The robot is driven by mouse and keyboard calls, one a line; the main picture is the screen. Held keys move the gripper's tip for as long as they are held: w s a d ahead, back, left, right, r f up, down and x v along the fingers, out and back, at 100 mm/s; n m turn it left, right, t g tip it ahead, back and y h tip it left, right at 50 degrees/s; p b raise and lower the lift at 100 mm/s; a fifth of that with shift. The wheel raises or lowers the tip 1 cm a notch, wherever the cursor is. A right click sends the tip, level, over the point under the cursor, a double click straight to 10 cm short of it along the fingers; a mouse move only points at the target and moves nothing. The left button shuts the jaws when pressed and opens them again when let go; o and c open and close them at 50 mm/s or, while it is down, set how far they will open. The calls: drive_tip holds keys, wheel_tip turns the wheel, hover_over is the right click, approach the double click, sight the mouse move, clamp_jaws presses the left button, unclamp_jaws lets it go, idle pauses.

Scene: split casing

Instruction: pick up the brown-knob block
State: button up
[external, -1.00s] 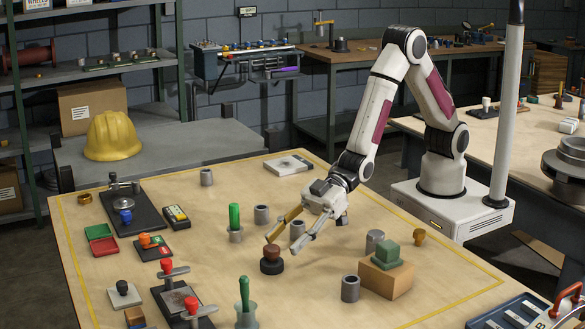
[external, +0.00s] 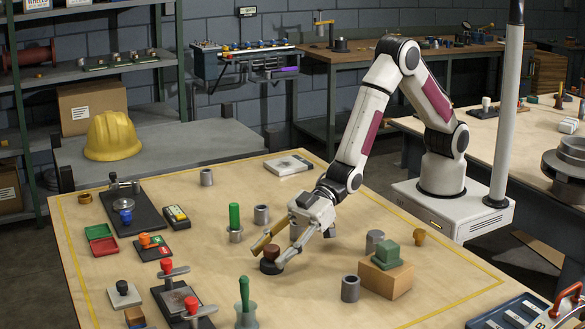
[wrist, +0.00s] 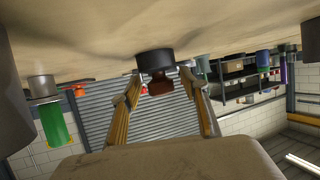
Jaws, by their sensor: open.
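The brown-knob block (external: 271,256) stands upright on the table, a brown knob on a round black base. It also shows in the wrist view (wrist: 158,72), upside down in that picture, between the fingertips. My gripper (external: 269,257) is low over the table with its two fingers spread on either side of the block. In the wrist view my gripper (wrist: 160,88) is open, with a finger to each side of the brown knob. I cannot tell whether either finger touches it.
A green-handled piece (external: 234,220) stands behind and left of the block, and another green-handled tool (external: 245,302) in front. A grey cylinder (external: 350,289) and a tan box with a green block (external: 388,274) stand to the right. Table directly left of the block is clear.

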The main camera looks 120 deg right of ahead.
sight(271, 247)
drive_tip(key=shift+w+a+f, duration=0.1)
drive_tip(key=shift+w+f, duration=0.05)
drive_tip(key=shift+w, duration=0.1)
drive_tip(key=shift+c, duration=0.5)
clamp_jaws()
drive_tip(key=shift+r, duration=0.2)
drive_tip(key=shift+r, duration=4.9)
